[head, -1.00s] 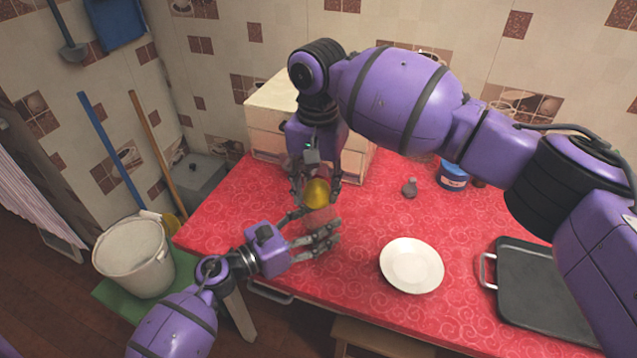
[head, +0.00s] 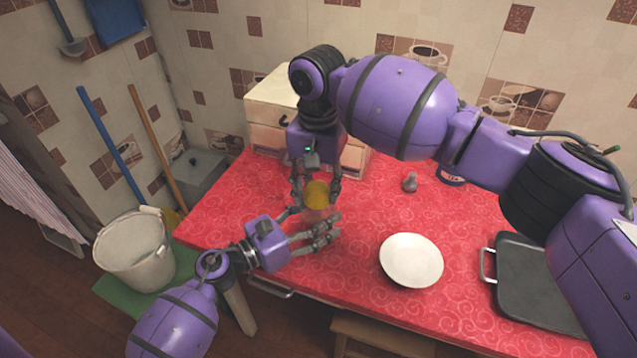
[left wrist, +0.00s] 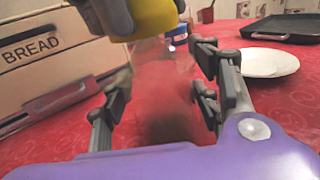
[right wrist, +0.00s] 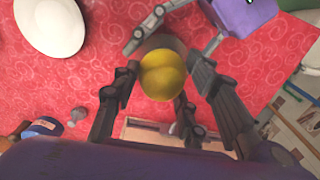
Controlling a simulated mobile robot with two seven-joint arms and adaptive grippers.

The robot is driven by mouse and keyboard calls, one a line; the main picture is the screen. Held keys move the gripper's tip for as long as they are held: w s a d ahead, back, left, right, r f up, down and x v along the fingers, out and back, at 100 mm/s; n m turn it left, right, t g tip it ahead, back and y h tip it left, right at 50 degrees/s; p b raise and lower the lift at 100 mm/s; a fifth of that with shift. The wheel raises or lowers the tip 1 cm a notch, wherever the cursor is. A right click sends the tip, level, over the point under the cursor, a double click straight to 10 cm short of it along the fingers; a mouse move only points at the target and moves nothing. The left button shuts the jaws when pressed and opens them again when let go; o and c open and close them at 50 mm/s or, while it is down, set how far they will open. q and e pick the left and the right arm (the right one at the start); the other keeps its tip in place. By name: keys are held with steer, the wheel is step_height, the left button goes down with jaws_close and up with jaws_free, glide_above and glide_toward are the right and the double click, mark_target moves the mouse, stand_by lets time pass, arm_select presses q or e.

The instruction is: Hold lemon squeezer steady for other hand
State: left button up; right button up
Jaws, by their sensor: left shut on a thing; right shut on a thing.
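The lemon squeezer has a round yellow top (head: 317,193) and a clear, faint body below it, seen best in the left wrist view (left wrist: 165,85). It stands upright over the red counter. My left gripper (head: 308,226) is low at the side, its fingers shut around the clear body. My right gripper (head: 316,186) comes from above and behind, its fingers shut around the yellow top. In the right wrist view the yellow top (right wrist: 163,75) sits between the right fingers. The body's lower end is too faint to judge contact with the counter.
A bread box (head: 270,108) stands behind the grippers. A white plate (head: 411,260) and dark tray (head: 540,285) lie to the right. A small grey object (head: 409,181) and a partly hidden blue can (head: 452,178) are behind the plate. A bucket (head: 135,255) is left of the counter.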

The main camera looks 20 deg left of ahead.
steer(key=shift+f, duration=0.2)
steer(key=shift+r, duration=0.1)
steer(key=shift+r, duration=0.9)
steer(key=shift+r, duration=0.15)
stand_by(0.3)
steer(key=shift+f, duration=1.15)
steer(key=shift+r, duration=0.15)
steer(key=shift+r, duration=0.9)
steer(key=shift+f, duration=0.1)
